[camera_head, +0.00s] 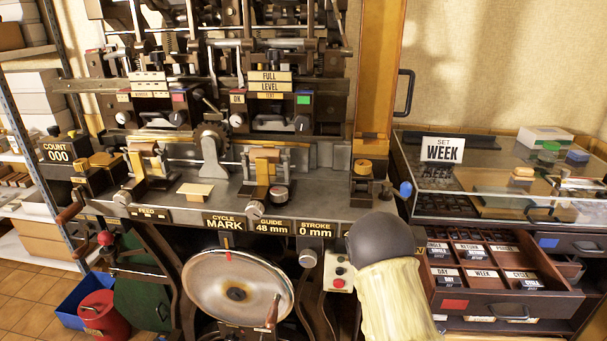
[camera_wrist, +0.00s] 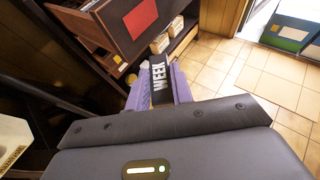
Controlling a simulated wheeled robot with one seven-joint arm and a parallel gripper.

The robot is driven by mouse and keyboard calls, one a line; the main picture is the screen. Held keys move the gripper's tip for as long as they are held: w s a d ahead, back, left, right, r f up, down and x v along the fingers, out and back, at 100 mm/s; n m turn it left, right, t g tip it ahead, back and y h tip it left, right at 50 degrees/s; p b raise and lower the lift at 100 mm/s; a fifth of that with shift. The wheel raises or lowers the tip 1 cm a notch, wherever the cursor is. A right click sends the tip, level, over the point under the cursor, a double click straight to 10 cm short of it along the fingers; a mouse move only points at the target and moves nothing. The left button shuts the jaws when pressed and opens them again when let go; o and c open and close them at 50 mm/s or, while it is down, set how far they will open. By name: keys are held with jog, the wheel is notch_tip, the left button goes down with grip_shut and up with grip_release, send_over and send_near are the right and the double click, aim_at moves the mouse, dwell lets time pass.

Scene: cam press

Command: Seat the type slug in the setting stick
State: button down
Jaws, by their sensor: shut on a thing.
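My gripper (camera_wrist: 160,80) shows in the wrist view with purple fingers shut on a dark type slug (camera_wrist: 159,92). The slug has WEEK in white letters along its face and lies between the two fingers. In the head view my arm covers the lower middle, and the gripper and slug do not show. I cannot pick out the setting stick with certainty in either view.
An open type drawer (camera_head: 510,308) with labelled compartments juts out below the glass case. A red-marked drawer front (camera_wrist: 118,25) is close to my gripper in the wrist view, with tiled floor (camera_wrist: 225,75) to the right. The press (camera_head: 330,210) with its handwheel (camera_head: 200,285) stands left.

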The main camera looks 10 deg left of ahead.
jog(key=w+a+r+n+t+y, duration=0.2)
jog(key=w+a+n+t+y, duration=0.1)
jog(key=w+a+n+y, duration=0.2)
jog(key=shift+w+a+r, duration=0.25)
jog(key=shift+w+a, duration=0.05)
jog(key=shift+w, duration=0.1)
